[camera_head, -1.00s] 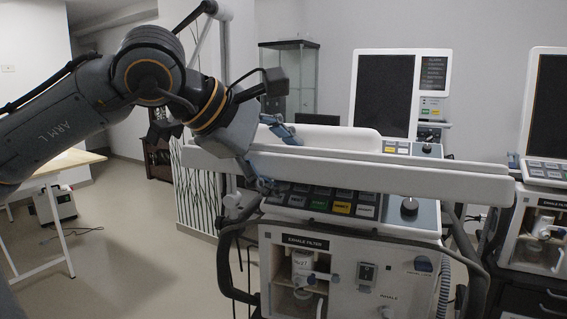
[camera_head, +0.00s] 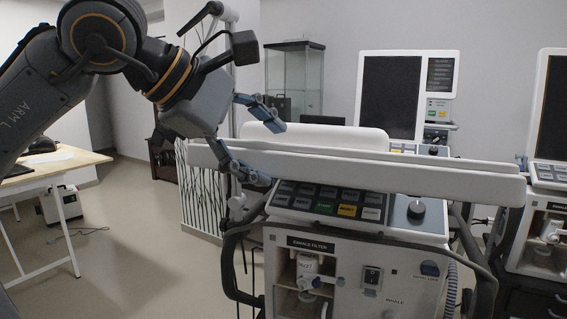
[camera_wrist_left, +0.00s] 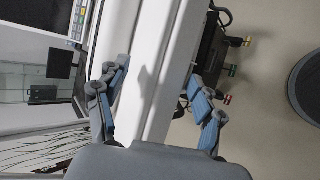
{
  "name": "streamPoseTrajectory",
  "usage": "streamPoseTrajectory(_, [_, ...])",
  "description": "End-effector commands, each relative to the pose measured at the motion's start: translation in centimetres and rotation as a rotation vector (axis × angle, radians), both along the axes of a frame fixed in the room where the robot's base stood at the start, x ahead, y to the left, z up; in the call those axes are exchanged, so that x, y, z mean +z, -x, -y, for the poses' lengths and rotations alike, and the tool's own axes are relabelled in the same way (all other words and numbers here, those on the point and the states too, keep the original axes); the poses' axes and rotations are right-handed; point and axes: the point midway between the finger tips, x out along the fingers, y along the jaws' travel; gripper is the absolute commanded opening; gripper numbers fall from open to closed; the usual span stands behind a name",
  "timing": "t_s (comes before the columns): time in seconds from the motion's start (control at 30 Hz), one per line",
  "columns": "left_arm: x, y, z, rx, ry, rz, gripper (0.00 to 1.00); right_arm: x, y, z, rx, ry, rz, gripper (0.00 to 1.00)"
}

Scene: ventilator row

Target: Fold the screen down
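The near ventilator's screen (camera_head: 352,172) is a long white slab seen edge-on in the head view. It lies nearly level above the key panel (camera_head: 330,200), tipping slightly down to the right. Its display face is hidden. My left gripper (camera_head: 270,150) is open at the slab's left end, one finger above and behind it and one below and in front. In the left wrist view the screen's white edge (camera_wrist_left: 158,68) runs between the spread fingers of the left gripper (camera_wrist_left: 160,88), with gaps showing. My right gripper is not in view.
Two more ventilators with upright dark screens stand behind (camera_head: 390,95) and at the right (camera_head: 556,105). The near ventilator's white cabinet (camera_head: 345,275) has a dark side handle. A table (camera_head: 60,165) stands left; floor between is clear.

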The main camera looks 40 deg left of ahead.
Motion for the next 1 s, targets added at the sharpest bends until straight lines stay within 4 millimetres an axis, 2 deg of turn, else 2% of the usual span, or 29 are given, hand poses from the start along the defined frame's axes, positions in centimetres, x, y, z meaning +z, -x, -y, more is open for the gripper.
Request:
streamPoseTrajectory(0.13, [2.0, 2.5, -0.2, 0.001, -0.001, 0.002, 0.68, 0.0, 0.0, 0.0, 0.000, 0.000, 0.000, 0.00])
streamPoseTrajectory(0.33, [3.4, 4.5, -0.4, 0.000, 0.000, -0.002, 0.68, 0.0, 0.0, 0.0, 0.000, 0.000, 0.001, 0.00])
streamPoseTrajectory(1.0, [3.7, 4.9, -0.4, -0.001, -0.001, -0.005, 0.68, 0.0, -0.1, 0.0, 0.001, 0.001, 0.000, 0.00])
